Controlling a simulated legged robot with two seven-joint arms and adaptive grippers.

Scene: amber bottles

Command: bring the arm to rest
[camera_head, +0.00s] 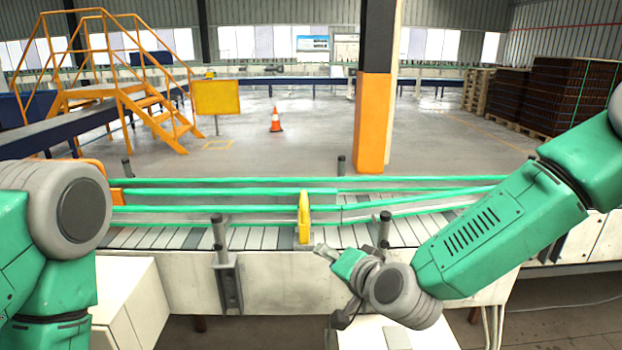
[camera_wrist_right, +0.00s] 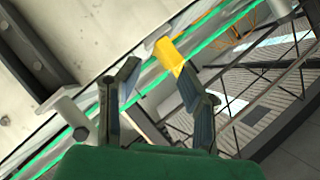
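My right arm (camera_head: 500,235) reaches in from the right, bent down to the wrist. My right gripper (camera_head: 323,250) is in front of the conveyor's near edge, above a white surface (camera_head: 440,335). In the right wrist view my right gripper (camera_wrist_right: 158,88) shows its two fingers apart with nothing between them. Part of my left arm (camera_head: 45,225) shows at the left edge, but its gripper is out of view. No bottle can be made out in either view.
A conveyor (camera_head: 270,238) with green rails (camera_head: 230,193) crosses in front of me. A yellow bracket (camera_head: 304,217) stands on it near my right gripper and shows in the right wrist view (camera_wrist_right: 168,54). Beyond are an orange pillar (camera_head: 372,125) and a traffic cone (camera_head: 276,120).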

